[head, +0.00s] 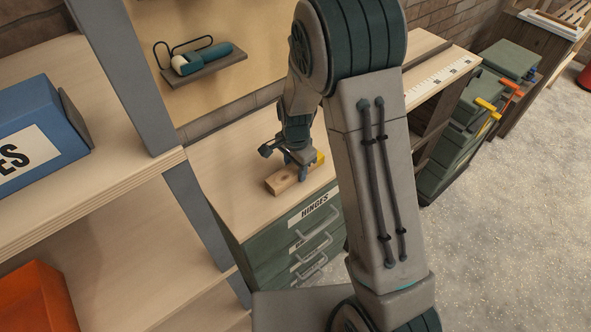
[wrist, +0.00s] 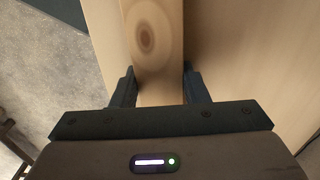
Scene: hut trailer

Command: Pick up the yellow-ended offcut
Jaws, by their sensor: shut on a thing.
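The yellow-ended offcut (head: 283,181) is a short wooden block with a knot in its face and a yellow end at the right. It is at the top of the green drawer cabinet (head: 225,180) in the head view; I cannot tell whether it touches the surface. My gripper (head: 301,173) is shut on it from above, near the yellow end. In the wrist view the offcut (wrist: 155,45) runs between the two dark fingers of my gripper (wrist: 160,88). Its yellow end is hidden there.
A shelf unit with a blue box (head: 40,135) and an orange bin (head: 38,298) stands at the left. A small wall shelf (head: 205,70) holds a teal and white tool. Behind my arm are a workbench (head: 440,75) and green cases. The cabinet top around the offcut is clear.

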